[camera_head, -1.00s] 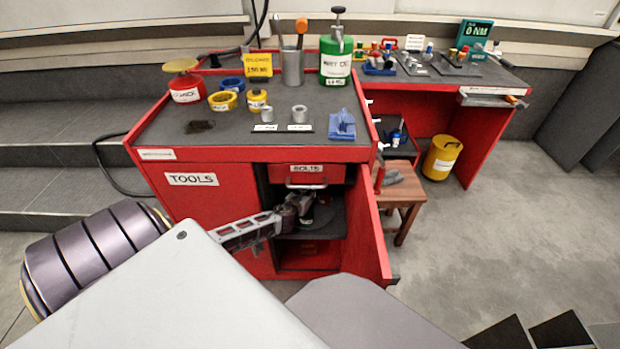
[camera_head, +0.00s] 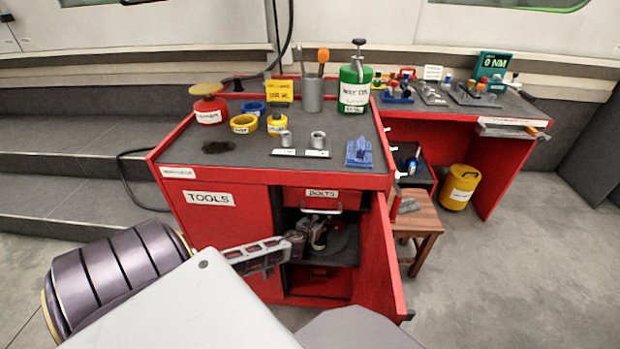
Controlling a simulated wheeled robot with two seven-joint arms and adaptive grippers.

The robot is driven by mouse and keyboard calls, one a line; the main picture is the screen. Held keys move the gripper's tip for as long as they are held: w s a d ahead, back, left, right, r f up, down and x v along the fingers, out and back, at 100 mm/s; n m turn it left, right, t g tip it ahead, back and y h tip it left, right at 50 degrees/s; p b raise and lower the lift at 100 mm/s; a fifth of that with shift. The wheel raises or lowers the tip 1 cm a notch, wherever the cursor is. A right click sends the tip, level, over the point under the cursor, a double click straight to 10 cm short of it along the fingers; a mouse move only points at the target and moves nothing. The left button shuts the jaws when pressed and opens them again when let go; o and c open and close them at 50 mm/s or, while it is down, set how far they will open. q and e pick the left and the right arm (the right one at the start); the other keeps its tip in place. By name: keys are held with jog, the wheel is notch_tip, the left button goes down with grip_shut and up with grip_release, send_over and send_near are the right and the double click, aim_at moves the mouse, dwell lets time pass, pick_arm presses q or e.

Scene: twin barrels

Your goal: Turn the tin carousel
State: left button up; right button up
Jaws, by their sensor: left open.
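The tin carousel appears as a dark round plate (camera_head: 344,240) on the shelf inside the open cupboard. Small items stand on its left part, but they are too small and too covered by my arm to tell apart. My left gripper (camera_head: 319,233) reaches into the cupboard opening from the left. It is open, among or beside those items; whether it touches the carousel cannot be told. My right gripper is not in view.
The red cupboard door (camera_head: 382,262) stands open on the right of the opening. A drawer (camera_head: 322,197) labelled BOLTS sits above the shelf. A wooden stool (camera_head: 420,220) stands to the right.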

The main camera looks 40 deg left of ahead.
pick_arm(q)
jog(key=v, duration=1)
jog(key=shift+s, duration=0.15)
dwell(0.4)
dwell(0.5)
